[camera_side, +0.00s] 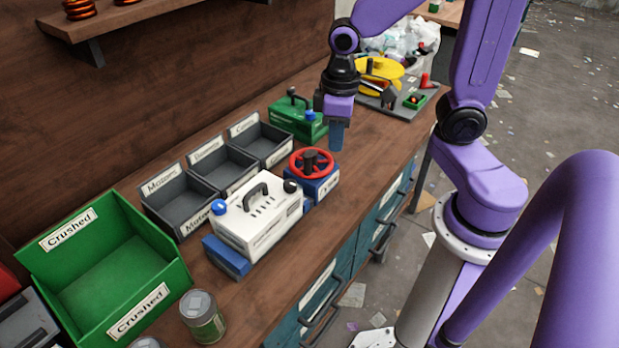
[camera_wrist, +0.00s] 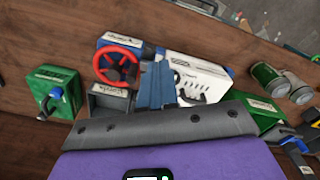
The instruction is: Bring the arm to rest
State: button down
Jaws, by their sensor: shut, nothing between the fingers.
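My gripper (camera_side: 337,136) points down above the wooden bench (camera_side: 374,150), behind and to the right of the red handwheel in the side view. Its blue fingers are shut with nothing between them. In the wrist view the closed fingers (camera_wrist: 156,85) show between the red handwheel and the white machine. My purple arm stands at the right of the side view, bent over the bench.
A red handwheel on a blue box (camera_side: 318,180), a white machine (camera_side: 258,222) and a green machine (camera_side: 299,115) stand near the gripper. Grey bins (camera_side: 205,190), a green "Crushed" bin (camera_side: 165,268) and a can (camera_side: 203,318) are further left. A yellow device (camera_side: 381,70) stands behind.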

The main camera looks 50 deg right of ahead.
jog(key=s+a+r+n, duration=0.2)
jog(key=s+n, duration=0.5)
jog(key=s, duration=0.6)
jog(key=shift+s+a, duration=0.2)
jog(key=shift+a, duration=0.25)
jog(key=shift+w, duration=0.1)
dwell(1.4)
jog(key=w+d+f+m, duration=0.1)
jog(key=w+d+m, duration=0.45)
jog(key=w, duration=0.45)
jog(key=w+d+f+m, duration=0.1)
jog(key=w+d+m, duration=0.3)
jog(key=w+m, duration=0.5)
jog(key=shift+w+a+f+n, duration=0.1)
jog(key=shift+w+f+n, duration=0.2)
jog(key=shift+f, duration=1.6)
jog(key=shift+w+a+f+n, duration=0.15)
jog(key=shift+f+n, duration=0.25)
jog(key=shift+f, duration=1.55)
jog(key=shift+w+f+n, duration=0.3)
jog(key=shift+f+n, duration=0.05)
jog(key=shift+f, duration=1.55)
